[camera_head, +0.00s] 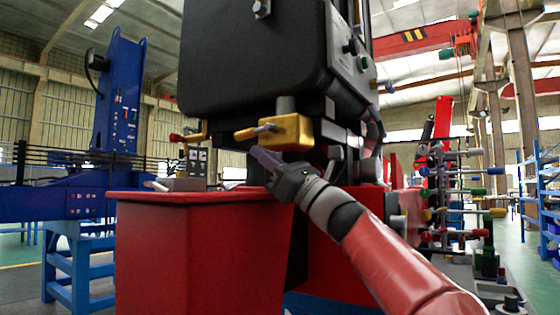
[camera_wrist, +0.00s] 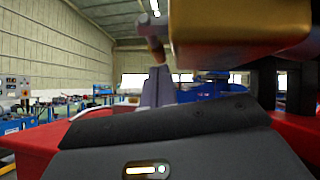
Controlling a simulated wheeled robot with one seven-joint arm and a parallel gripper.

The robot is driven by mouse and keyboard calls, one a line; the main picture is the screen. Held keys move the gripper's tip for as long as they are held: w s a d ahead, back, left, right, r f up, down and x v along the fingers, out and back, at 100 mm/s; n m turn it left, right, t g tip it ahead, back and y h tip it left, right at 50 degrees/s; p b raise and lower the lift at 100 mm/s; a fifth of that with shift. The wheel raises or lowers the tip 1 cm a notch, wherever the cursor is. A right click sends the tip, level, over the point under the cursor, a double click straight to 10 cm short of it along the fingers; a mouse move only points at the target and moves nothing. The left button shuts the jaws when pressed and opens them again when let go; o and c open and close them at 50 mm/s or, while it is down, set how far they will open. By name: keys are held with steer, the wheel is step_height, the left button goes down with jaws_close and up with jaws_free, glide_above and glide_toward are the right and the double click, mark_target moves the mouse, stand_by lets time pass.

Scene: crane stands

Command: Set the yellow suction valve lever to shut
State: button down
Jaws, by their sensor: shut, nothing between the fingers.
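A yellow valve block (camera_head: 292,132) sits under the black housing in the head view. A yellow lever (camera_head: 247,135) sticks out from it to the left. In the wrist view the block (camera_wrist: 240,28) fills the upper right, and a brownish lever end (camera_wrist: 152,38) hangs left of it, just above my fingers. My gripper (camera_head: 256,151) is shut and empty, a little below the lever in the head view; its fingers also show in the wrist view (camera_wrist: 159,75). Whether they touch the lever I cannot tell.
A black housing (camera_head: 250,60) hangs over the valve. A red cabinet (camera_head: 190,245) stands below my gripper. A smaller lever with a red knob (camera_head: 177,138) is to the left. A grey control box (camera_head: 196,165) stands on the red top. Colored handles (camera_head: 450,190) line the right.

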mark_target(254, 132)
steer(key=shift+x, duration=0.75)
steer(key=shift+a+r+p, duration=0.25)
steer(key=shift+r+p, duration=0.4)
steer(key=shift+r, duration=0.15)
